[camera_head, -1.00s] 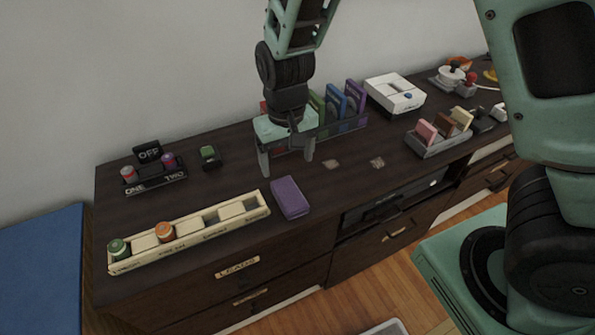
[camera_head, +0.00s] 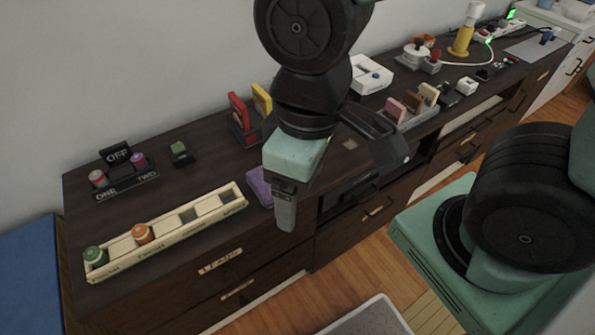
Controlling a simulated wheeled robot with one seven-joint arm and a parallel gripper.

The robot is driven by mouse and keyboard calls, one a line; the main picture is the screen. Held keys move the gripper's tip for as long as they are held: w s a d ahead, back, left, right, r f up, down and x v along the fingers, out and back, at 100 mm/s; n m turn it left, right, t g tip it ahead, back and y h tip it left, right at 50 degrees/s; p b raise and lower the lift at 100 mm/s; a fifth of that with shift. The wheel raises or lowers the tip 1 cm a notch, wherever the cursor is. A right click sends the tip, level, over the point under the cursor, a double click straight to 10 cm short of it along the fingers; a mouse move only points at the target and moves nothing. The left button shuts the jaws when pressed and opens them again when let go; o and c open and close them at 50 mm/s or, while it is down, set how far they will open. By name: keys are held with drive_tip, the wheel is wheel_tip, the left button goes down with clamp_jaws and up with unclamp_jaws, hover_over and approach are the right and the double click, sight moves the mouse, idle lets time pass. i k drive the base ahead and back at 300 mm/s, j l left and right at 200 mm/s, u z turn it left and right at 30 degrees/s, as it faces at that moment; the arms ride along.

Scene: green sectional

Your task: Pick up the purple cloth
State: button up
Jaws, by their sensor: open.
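The purple cloth (camera_head: 258,187) is a small folded block on the dark cabinet top, just right of the cream tray. My gripper and wrist cover most of it, so only its left part shows. My gripper (camera_head: 287,212) hangs in front of the cloth in the picture, near the cabinet's front edge, with a finger pointing down. Its jaws are open and nothing is seen between them. I cannot tell how far it is from the cloth.
The cream slotted tray (camera_head: 165,232) holds a green spool (camera_head: 95,257) and an orange spool (camera_head: 142,233). An ONE/TWO holder (camera_head: 127,180) stands behind it. A rack with red and yellow items (camera_head: 243,130) is behind my wrist. A white box (camera_head: 370,77) is farther right.

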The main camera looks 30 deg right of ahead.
sight(255, 177)
drive_tip(key=k+u, duration=0.15)
drive_tip(key=u, duration=0.25)
drive_tip(key=k+u, duration=0.15)
drive_tip(key=u, duration=0.25)
drive_tip(key=k+j+u, duration=0.1)
drive_tip(key=u, duration=0.3)
